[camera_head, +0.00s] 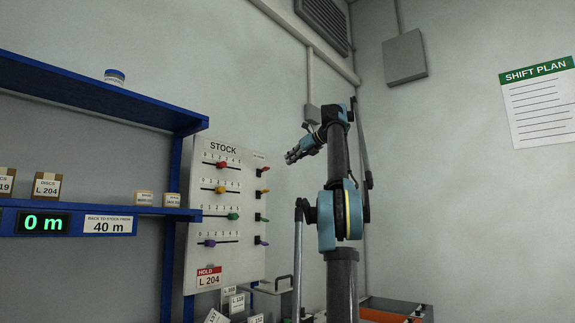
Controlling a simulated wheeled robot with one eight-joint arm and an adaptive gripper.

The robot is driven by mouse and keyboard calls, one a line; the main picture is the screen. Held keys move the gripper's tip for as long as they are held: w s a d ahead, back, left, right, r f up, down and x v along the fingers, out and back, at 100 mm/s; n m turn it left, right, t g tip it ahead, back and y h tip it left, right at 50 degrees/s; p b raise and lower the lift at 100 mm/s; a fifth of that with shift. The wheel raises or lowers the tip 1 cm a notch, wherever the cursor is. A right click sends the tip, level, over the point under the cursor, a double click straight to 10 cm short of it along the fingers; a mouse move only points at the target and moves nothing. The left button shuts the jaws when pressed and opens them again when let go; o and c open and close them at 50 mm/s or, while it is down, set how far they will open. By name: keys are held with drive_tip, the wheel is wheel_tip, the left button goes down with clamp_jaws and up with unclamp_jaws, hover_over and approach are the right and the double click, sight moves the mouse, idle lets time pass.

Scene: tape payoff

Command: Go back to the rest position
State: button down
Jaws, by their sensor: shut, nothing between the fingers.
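My gripper (290,158) is at the end of my raised arm, in the middle of the head view. It points left, toward the white STOCK board (230,262), and appears apart from it. The gripper is shut and holds nothing. My arm stands nearly upright, with its upper part bent over to the left. The board carries several sliders with coloured knobs, among them a red knob (221,164) and a green knob (233,216). A red HOLD card (208,277) reading L 204 is low on the board.
A blue shelf (90,94) stands at the left with small boxes, a jar (114,77) and a display (43,223) reading 0 m. Label cards (237,303) and an orange-edged bin (385,316) are at the bottom. A SHIFT PLAN sheet (540,105) hangs right. Space right of my arm looks clear.

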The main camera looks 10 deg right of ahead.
idle(0.4)
drive_tip(key=s+a+f+n+g+h, duration=0.15)
drive_tip(key=s+f+n, duration=0.45)
drive_tip(key=f, duration=0.6)
drive_tip(key=s+a+f+n+g+h, duration=0.1)
drive_tip(key=s+a+f+n+g, duration=0.2)
drive_tip(key=s+f, duration=0.6)
drive_tip(key=s+a+f+n+g+h, duration=0.15)
drive_tip(key=s+f+n, duration=0.4)
drive_tip(key=f, duration=0.85)
drive_tip(key=s+d+f+n+h, duration=0.1)
drive_tip(key=s+f+n, duration=0.3)
drive_tip(key=s+f, duration=0.4)
drive_tip(key=s+d+f+n+g+h, duration=0.1)
drive_tip(key=s+f+n, duration=0.4)
drive_tip(key=f, duration=1.6)
drive_tip(key=s+d+f+n+g+h, duration=0.1)
drive_tip(key=s+d+f+n+h, duration=0.1)
drive_tip(key=s+f, duration=1.1)
wheel_tip(320, 180, down, 2)
drive_tip(key=shift+f+n+h, duration=0.15)
drive_tip(key=shift+n+h, duration=0.35)
drive_tip(key=shift+n, duration=0.75)
drive_tip(key=shift+d, duration=0.1)
